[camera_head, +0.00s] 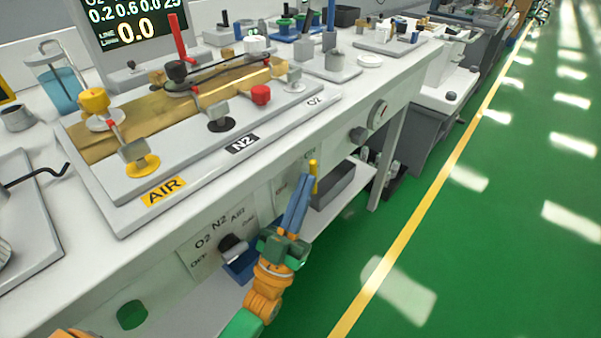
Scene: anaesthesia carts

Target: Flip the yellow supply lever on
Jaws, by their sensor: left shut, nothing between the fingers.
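A small upright yellow lever (314,174) stands out from the cart's front face, beside a white plate with small lettering. My left gripper (304,178) comes up from the bottom. Its grey-blue fingers are shut and empty, with the tips right beside the lever on its left. I cannot tell whether they touch it. The gripper hides the lower part of the plate and perhaps the lever's base. My right gripper is not in view.
On the cart's top are a manifold board with a yellow AIR label (163,191), valves, and a monitor (133,30). The front face has a black selector knob (232,243), a green button (132,314) and a gauge (378,114). A grey bin (335,188) sits below. Green floor (480,250) is clear at right.

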